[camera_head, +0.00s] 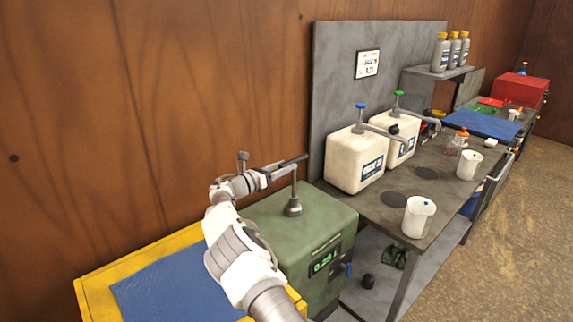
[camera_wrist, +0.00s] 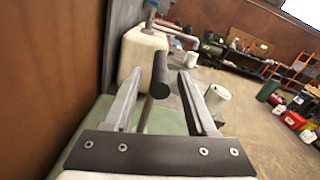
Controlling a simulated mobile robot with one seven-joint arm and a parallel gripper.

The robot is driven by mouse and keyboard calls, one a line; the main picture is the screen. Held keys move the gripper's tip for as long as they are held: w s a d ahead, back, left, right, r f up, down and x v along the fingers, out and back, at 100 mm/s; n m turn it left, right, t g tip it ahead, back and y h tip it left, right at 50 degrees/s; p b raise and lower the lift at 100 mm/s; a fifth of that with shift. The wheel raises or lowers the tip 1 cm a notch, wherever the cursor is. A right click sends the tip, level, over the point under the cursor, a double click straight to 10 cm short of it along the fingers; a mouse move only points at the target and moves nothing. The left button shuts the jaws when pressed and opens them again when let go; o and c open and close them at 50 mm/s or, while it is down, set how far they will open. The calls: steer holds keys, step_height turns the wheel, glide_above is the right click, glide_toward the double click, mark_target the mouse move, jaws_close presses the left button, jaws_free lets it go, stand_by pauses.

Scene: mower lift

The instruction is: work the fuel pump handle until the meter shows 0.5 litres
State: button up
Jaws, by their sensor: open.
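The fuel pump is a green box (camera_head: 300,225) at the lower middle of the head view, against the wall. Its lit green meter (camera_head: 325,260) on the front appears to read about 0.24 L; the digits are small. A grey post rises from its top to the pump handle, whose black grip (camera_wrist: 160,76) shows in the wrist view. My gripper (camera_wrist: 160,74) is open, with the grip between its two fingers and visible gaps on both sides. In the head view my gripper (camera_head: 262,176) is level with the top of the post, above the box.
A yellow-framed blue surface (camera_head: 170,284) lies left of the pump. The grey bench (camera_head: 430,190) on the right holds two white canisters with pump tops (camera_head: 355,160) and white cups (camera_head: 418,216). The wooden wall is close behind my arm.

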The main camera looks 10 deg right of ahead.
steer(key=shift+w+d, duration=0.35)
steer(key=shift+d, duration=0.2)
jaws_close()
stand_by(1.1)
